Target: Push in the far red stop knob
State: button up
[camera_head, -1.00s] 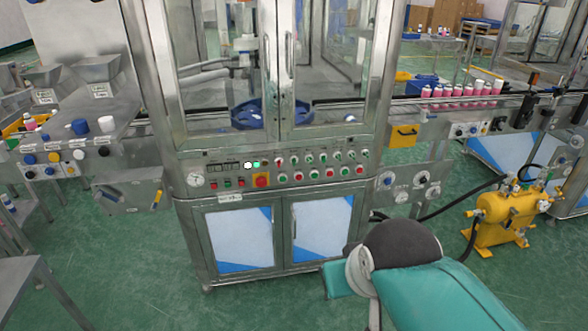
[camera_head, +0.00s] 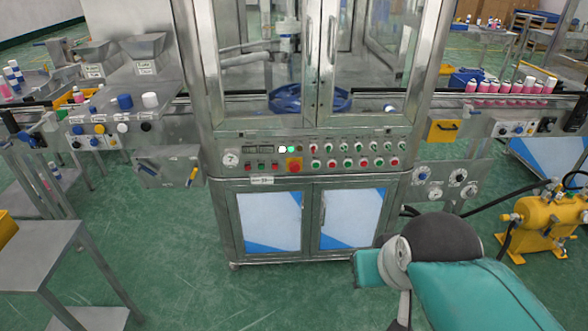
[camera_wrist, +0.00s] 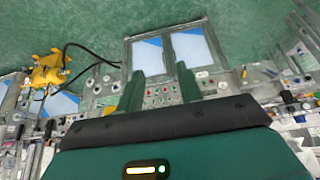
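My arm reaches in from the lower right in the head view, clearly apart from the panel; my gripper's fingers cannot be made out there. In the wrist view my gripper (camera_wrist: 160,72) shows two green fingers spread apart with nothing between them. The small-knob rows (camera_wrist: 160,95) show between the fingers, upside down and some way off. I cannot pick out the red stop knob in the wrist view.
The cabinet (camera_head: 235,215) has glass doors above and blue-white panels below. A steel table (camera_head: 40,245) stands at the left front. A yellow pump unit (camera_head: 545,225) with black hoses stands at the right. Green floor (camera_head: 190,290) in front of the cabinet is open.

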grip_shut()
